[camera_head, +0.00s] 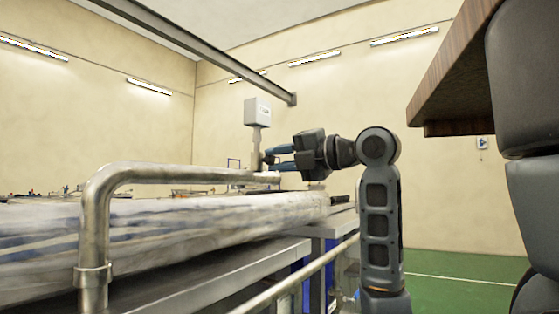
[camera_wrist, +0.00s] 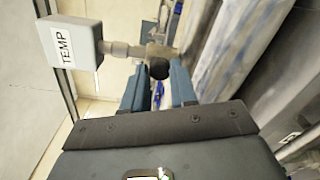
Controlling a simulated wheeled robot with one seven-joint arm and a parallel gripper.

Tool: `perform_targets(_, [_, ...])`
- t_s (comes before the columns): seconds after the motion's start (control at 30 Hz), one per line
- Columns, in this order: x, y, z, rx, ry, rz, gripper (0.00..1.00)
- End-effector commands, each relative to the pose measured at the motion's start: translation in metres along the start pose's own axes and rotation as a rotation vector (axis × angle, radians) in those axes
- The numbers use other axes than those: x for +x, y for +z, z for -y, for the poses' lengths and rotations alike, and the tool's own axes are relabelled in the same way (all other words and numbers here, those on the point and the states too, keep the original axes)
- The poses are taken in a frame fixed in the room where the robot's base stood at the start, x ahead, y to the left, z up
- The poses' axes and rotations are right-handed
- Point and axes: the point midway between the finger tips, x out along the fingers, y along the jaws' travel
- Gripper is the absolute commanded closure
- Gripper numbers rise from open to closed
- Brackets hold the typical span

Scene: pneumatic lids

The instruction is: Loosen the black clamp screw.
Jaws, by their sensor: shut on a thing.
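The black clamp screw (camera_wrist: 159,69) is a small dark round knob in the wrist view, beside the metal fitting (camera_wrist: 158,52). A metal stem (camera_wrist: 120,49) joins this fitting to a white box marked TEMP (camera_wrist: 82,42). The box also shows in the head view (camera_head: 257,112). My gripper (camera_wrist: 158,72) has its two blue fingers on either side of the screw, shut on it. In the head view my gripper (camera_head: 267,159) reaches left to the foot of the stem; the screw is too small to make out there.
A bent metal rail (camera_head: 95,225) stands at the front left, before a long pale, blue-streaked cylinder (camera_head: 200,218). A brown wooden slab (camera_head: 450,75) overhangs at the upper right. Green floor (camera_head: 450,263) is open at the lower right.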

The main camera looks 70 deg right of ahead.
Motion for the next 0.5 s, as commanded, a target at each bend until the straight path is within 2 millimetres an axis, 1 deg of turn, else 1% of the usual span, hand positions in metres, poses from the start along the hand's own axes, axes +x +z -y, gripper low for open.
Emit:
perform_targets(0.1, [0.0007,-0.0014,0.0013,0.0,-0.003,-0.004,1.0])
perform_targets(0.13, [0.0007,-0.0014,0.0013,0.0,-0.003,-0.004,0.7])
perform_targets(0.37, [0.0004,-0.0008,0.0007,0.001,-0.002,-0.002,0.48])
perform_targets(0.5, [0.0002,-0.0005,0.0005,0.001,-0.001,-0.001,0.47])
